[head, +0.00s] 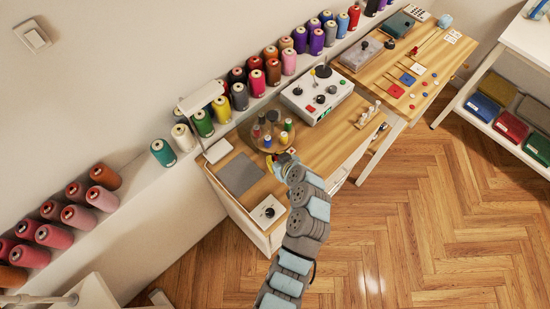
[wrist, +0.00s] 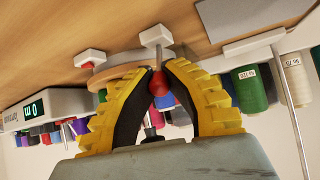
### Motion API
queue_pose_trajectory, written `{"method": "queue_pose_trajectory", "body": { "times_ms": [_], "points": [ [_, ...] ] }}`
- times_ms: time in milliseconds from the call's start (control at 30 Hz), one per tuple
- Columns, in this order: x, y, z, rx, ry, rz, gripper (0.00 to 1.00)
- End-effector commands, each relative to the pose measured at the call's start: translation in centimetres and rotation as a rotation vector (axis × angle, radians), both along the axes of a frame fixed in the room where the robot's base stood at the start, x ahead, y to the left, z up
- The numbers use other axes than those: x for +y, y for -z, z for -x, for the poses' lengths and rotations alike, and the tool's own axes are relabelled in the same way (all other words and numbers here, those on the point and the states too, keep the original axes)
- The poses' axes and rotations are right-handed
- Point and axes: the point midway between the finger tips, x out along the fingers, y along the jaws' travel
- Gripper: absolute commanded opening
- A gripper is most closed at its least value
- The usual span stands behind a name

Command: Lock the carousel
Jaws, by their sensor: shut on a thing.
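The carousel (head: 257,146) is a round wooden turntable on the near desk, with several small thread spools standing on it in the head view. Its wooden rim (wrist: 118,76) also shows in the wrist view, behind my fingers. A red ball knob (wrist: 158,83) sits on a short stem below a white block (wrist: 155,36) beside the rim. My gripper (wrist: 160,76) has its yellow-and-black fingertips closed around this red knob. In the head view my gripper (head: 281,162) is at the carousel's front edge and hides the knob.
A second white block (wrist: 90,57) with a red part stands by the rim. A control box (head: 317,95) is behind the carousel on the right. A grey mat (head: 240,174), a lamp (head: 202,97) and a white dial box (head: 267,211) are to the left and front.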

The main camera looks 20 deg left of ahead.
Motion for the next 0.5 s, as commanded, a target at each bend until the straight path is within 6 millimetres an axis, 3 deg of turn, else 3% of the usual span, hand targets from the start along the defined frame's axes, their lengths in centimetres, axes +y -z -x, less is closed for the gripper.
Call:
{"method": "queue_pose_trajectory", "body": {
  "times_ms": [267,300,400,500],
  "points": [
    [-0.01,-0.01,-0.01,0.0,0.0,0.0,0.0],
    [-0.01,-0.02,-0.02,0.0,0.0,0.0,0.22],
    [-0.01,-0.01,-0.01,0.0,0.0,0.0,0.47],
    [-0.01,0.0,-0.01,0.0,0.0,0.0,0.47]
  ]
}}
